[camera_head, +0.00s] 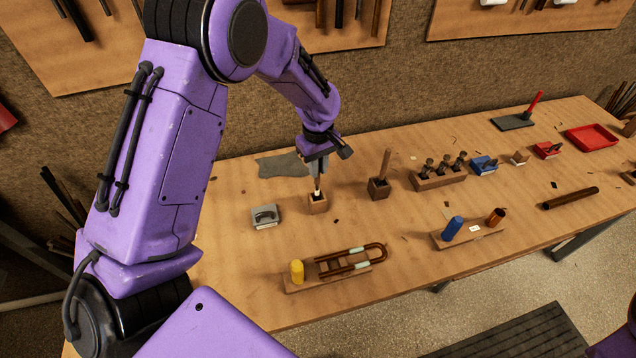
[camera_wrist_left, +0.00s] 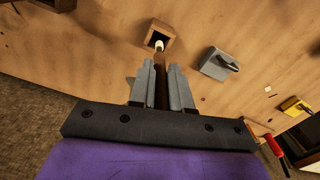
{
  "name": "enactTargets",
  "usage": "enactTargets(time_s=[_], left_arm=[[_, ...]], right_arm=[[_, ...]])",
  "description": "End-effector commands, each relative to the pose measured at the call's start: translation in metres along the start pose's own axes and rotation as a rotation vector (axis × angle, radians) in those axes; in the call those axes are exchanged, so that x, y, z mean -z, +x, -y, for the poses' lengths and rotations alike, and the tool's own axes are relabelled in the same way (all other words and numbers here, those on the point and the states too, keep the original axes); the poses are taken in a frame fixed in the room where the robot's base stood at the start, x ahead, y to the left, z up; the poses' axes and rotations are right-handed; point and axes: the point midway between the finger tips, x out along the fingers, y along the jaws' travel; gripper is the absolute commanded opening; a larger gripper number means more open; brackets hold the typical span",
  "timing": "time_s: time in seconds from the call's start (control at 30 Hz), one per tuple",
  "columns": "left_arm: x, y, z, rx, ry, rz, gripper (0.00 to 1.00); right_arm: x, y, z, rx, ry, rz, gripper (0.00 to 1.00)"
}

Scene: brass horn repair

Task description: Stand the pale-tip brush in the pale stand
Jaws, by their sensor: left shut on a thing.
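My left gripper (camera_head: 318,170) is shut on the pale-tip brush (camera_wrist_left: 161,88). The brush points down, with its brown handle between the fingers and its pale tip (camera_wrist_left: 158,47) lowest. The pale stand (camera_head: 318,205) is a small light wooden block directly below the brush. In the left wrist view the stand (camera_wrist_left: 168,31) shows a dark square opening, and the pale tip overlaps the near edge of that opening. I cannot tell whether the tip is inside the opening or just above it. My right gripper is not in view.
A darker stand (camera_head: 379,190) with an upright wooden handle is to the right. A grey block (camera_head: 265,216) is to the left, and a grey cloth (camera_head: 283,165) lies behind. A rack with a yellow peg (camera_head: 297,271) is in front. Bare tabletop lies between.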

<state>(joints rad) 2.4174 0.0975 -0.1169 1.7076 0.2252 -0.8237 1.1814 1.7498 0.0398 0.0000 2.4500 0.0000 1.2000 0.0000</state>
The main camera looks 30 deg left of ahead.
Motion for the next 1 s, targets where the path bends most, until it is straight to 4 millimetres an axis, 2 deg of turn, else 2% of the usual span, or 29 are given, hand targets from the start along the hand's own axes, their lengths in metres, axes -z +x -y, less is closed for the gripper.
enactTargets(time_s=[0.33, 0.7, 0.73, 0.8, 1.0], left_arm=[[0.000, 0.056, 0.000, 0.000, 0.004, 0.000, 0.00], [0.000, 0.063, 0.000, -0.001, 0.005, -0.001, 0.00], [0.000, 0.063, 0.000, -0.001, 0.005, -0.001, 0.24], [0.000, 0.063, 0.000, -0.001, 0.005, -0.001, 0.43], [0.000, 0.063, 0.000, -0.001, 0.005, -0.001, 0.43]], right_arm=[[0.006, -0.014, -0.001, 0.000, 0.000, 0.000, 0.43], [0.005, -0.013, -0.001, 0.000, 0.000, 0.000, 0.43], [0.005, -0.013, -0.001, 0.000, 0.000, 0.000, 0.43], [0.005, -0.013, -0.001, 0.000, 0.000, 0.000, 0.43], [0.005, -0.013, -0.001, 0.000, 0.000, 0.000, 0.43]])
